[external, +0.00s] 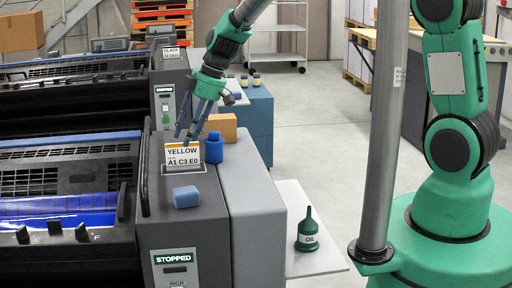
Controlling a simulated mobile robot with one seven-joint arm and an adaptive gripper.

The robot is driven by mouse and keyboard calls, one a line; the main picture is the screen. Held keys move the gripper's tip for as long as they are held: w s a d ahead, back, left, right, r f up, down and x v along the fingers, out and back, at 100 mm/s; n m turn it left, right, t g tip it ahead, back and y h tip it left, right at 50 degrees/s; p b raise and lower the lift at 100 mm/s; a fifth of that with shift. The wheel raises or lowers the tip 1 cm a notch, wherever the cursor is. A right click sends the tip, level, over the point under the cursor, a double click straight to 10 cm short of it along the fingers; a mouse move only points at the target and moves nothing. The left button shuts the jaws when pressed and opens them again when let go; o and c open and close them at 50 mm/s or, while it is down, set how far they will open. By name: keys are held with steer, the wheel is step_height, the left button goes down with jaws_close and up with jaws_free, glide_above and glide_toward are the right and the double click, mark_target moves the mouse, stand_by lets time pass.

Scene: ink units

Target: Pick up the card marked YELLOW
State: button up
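The card marked YELLOW (183,155) stands upright in a slot on top of the near grey ink unit (190,220). It is white with a yellowish upper part and also reads "A1 C3 E0". My gripper (186,138) points down just above the card's top right edge. Its fingers look apart, with nothing seen between them. I cannot tell from this view whether a finger touches the card. The card's lower edge is hidden in the slot.
A blue bottle (214,149) stands just right of the card, with a tan box (223,126) behind it. A green OIL can (308,236) stands on a side shelf. A card marked BLACK (170,52) is on the farther unit.

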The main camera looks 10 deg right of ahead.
mark_target(183, 164)
steer(key=shift+f, duration=0.1)
steer(key=shift+p+x, duration=0.3)
steer(key=shift+x, duration=2.2)
steer(key=shift+w, duration=0.15)
steer(key=shift+c, duration=0.3)
jaws_close()
